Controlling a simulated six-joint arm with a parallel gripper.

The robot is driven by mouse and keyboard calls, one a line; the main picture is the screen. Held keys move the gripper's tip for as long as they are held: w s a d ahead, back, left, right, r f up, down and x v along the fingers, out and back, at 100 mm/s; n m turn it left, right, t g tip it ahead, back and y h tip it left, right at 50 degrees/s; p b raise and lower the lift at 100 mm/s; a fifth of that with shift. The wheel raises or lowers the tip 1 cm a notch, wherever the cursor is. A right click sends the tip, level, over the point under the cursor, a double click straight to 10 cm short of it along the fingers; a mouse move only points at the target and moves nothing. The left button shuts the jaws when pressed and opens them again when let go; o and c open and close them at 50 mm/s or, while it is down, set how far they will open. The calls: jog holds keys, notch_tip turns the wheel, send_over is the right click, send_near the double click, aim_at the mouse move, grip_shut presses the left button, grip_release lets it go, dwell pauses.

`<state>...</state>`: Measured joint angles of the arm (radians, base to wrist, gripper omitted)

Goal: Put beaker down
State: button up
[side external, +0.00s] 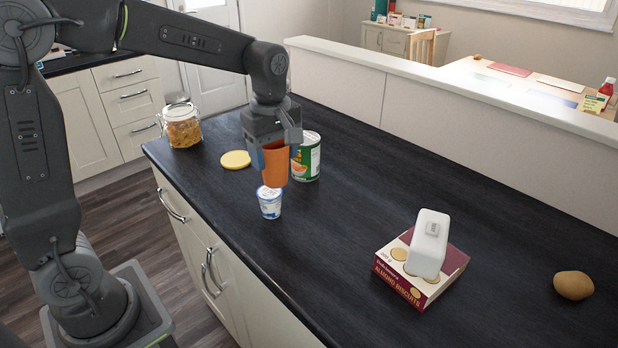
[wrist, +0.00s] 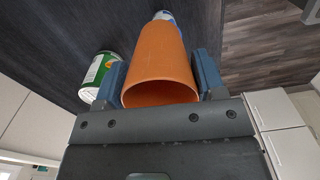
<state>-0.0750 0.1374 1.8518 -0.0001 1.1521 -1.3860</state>
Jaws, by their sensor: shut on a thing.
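An orange beaker (side external: 276,163) is held in my gripper (side external: 268,160) above the dark worktop, near its left end. In the wrist view the beaker (wrist: 160,70) sits between the two blue-grey fingers (wrist: 160,85), with its open mouth facing the camera. My gripper is shut on it. In the side view the beaker's lower end is just above or behind a small white and blue yoghurt pot (side external: 270,203); I cannot tell whether they touch. The pot also shows past the beaker's far end in the wrist view (wrist: 165,16).
A green and white can (side external: 307,160) stands close to the right of the beaker. A yellow disc (side external: 235,160) and a glass jar (side external: 182,126) are to the left. A biscuit box (side external: 447,270) with a white butter-dish-like block (side external: 428,243) on it and a potato (side external: 573,285) are right. The middle worktop is clear.

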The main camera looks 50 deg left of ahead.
jog(key=w+n, duration=0.1)
jog(key=w, duration=1.4)
jog(key=shift+w+d+f, duration=0.55)
jog(key=shift+d+f, duration=1.2)
jog(key=shift+d, duration=0.1)
jog(key=shift+w+d+f, duration=0.55)
jog(key=shift+d+f, duration=1.25)
jog(key=shift+d, duration=0.05)
jog(key=shift+w+d+f, duration=0.55)
jog(key=shift+d+f, duration=1.2)
jog(key=shift+d, duration=0.1)
jog(key=shift+f, duration=0.15)
jog(key=o, duration=0.9)
notch_tip(320, 180, up, 12)
jog(key=shift+r, duration=0.25)
